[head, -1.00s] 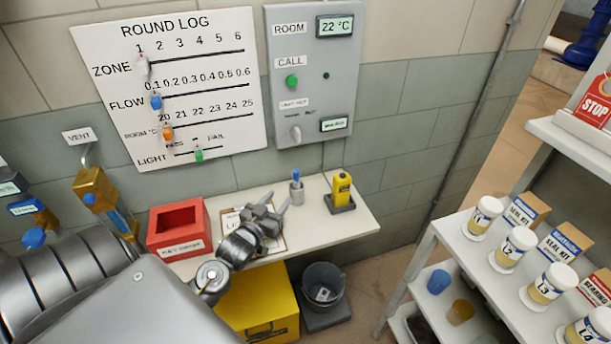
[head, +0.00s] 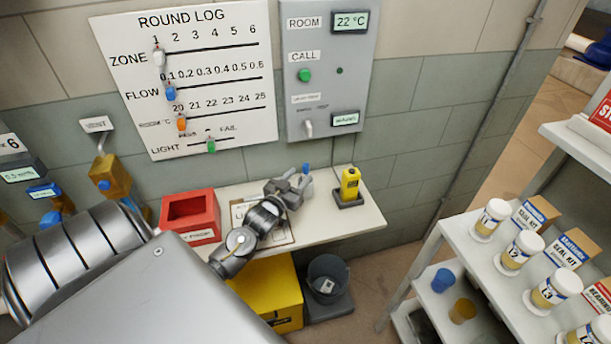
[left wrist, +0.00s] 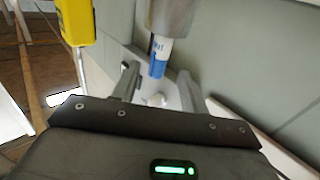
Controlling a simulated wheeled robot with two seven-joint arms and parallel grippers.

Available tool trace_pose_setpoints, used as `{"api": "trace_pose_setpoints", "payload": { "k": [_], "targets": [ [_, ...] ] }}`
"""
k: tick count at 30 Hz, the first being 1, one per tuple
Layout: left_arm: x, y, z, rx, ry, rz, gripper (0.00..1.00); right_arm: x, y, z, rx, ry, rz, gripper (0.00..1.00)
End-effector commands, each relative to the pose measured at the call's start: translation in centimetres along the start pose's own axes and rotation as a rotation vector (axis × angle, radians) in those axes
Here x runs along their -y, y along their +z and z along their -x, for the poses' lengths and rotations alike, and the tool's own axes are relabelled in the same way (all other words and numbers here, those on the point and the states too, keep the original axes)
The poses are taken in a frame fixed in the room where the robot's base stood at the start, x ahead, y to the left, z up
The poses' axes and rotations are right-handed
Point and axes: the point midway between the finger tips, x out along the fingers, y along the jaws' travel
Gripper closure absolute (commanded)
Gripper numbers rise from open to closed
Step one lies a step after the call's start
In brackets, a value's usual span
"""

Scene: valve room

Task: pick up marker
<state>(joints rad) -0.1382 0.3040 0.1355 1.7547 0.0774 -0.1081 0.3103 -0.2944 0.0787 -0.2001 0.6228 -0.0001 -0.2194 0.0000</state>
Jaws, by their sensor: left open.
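The marker (head: 306,168) has a blue end and stands in a small grey cup (head: 308,188) on the white shelf. In the left wrist view the marker's white and blue end (left wrist: 159,60) sticks out of the metal cup (left wrist: 171,16) towards my gripper. My left gripper (head: 299,180) is beside the cup in the head view and partly covers it. In the left wrist view its two fingers (left wrist: 160,83) are spread, with the marker's blue end between them in the picture. I cannot tell whether they touch it. My right gripper is not in view.
A yellow handheld device (head: 350,184) stands right of the cup. A red open box (head: 190,218) and a clipboard (head: 280,236) are to the left. The wall panel (head: 328,70) rises behind. A bucket (head: 327,278) and a yellow box (head: 265,290) are below the shelf.

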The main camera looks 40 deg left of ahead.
Motion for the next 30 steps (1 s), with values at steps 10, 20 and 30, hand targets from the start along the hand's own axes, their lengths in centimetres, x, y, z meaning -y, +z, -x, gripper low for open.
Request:
{"api": "trace_pose_setpoints", "payload": {
  "k": [10,20,30],
  "targets": [
    [-0.3,-0.7,-4.5,-0.001,0.0,-0.002,0.56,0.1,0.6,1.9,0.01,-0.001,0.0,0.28],
    [-0.3,-0.5,-4.6,-0.001,0.001,-0.002,0.65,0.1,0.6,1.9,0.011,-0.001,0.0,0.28],
    [-0.3,-0.5,-4.6,-0.001,0.0,-0.001,1.0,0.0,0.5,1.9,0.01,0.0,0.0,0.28]
  ]
}}
